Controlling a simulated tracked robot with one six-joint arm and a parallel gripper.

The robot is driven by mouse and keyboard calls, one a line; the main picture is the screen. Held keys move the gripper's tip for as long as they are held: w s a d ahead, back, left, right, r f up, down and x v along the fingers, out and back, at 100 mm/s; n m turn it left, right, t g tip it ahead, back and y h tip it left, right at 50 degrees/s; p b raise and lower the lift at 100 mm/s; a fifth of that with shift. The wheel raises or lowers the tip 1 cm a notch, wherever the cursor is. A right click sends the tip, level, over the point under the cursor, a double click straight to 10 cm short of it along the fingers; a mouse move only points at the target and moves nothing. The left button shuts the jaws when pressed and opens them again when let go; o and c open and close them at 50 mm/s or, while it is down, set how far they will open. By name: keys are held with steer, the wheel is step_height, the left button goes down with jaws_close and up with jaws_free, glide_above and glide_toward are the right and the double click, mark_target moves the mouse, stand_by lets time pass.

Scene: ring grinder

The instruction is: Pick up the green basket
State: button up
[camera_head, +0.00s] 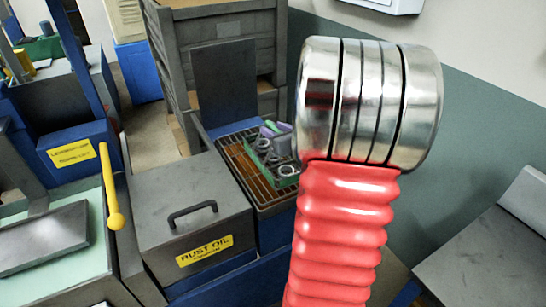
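A green basket (287,182) sits on a slatted rack in the middle of the camera_head view. It holds several grey metal rings and a purple item. Its right edge is close beside my arm in the picture, so part of it may be hidden. My arm, a red ribbed sleeve topped by a shiny metal joint, stands up in front on the right. My gripper does not show in this view.
A grey box labelled rust oil (195,222) with a black handle stands left of the rack (240,165). Stacked grey crates (215,40) rise behind. A yellow lever (110,190) stands at the left. A grey surface (480,260) lies at the lower right.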

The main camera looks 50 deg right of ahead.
steer(key=shift+w+d+f, duration=0.15)
steer(key=shift+w, duration=0.25)
jaws_close()
stand_by(0.5)
